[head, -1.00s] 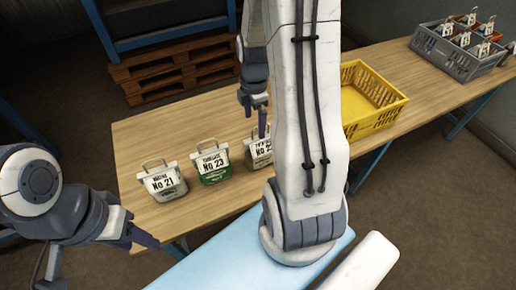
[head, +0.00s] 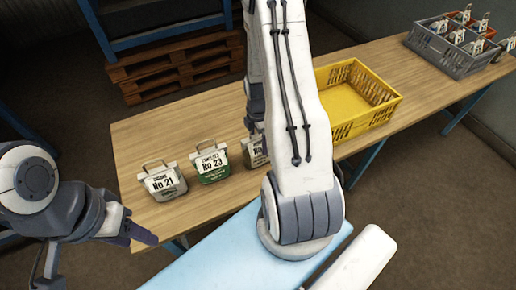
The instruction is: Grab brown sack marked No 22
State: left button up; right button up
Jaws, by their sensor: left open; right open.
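A brown sack (head: 258,157) with a white label stands on the wooden table, third in a row. My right arm covers its right part, and its number cannot be read. My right gripper (head: 258,128) is open, just above and behind the top of this sack, partly hidden by my own arm. Whether it touches the sack's handle cannot be told. My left gripper (head: 138,234) is open and empty, off the table's front edge at the lower left.
A grey sack marked No 21 (head: 165,194) and a green sack marked No 23 (head: 213,174) stand left of the brown one. A yellow crate (head: 341,130) is right of my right arm. A grey divided crate (head: 440,54) holding several sacks stands at the far right.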

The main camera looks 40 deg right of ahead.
jog(key=shift+f, duration=0.1)
grip_shut()
dwell(0.3)
